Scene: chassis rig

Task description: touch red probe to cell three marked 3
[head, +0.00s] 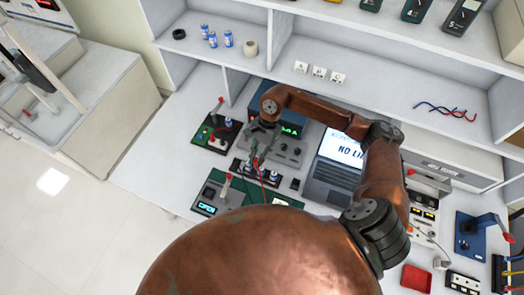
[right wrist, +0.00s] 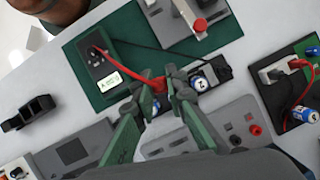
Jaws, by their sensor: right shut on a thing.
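My right gripper (head: 255,150) is above the cell holder in the head view. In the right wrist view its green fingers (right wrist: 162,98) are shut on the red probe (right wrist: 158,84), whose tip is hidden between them. The holder (right wrist: 222,74) is dark. One cell (right wrist: 202,80) in it shows a white top with a mark that looks like 2. Another cell beside the fingers is mostly covered, and I cannot read its mark. I cannot tell whether the probe touches a cell. The red lead (right wrist: 128,68) runs to the black meter (right wrist: 100,66). My left gripper is not in view.
The meter lies on a green mat (right wrist: 75,48). A laptop (head: 338,160), a grey instrument (head: 285,148) and a board with a red-knobbed lever (head: 215,132) crowd around the holder.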

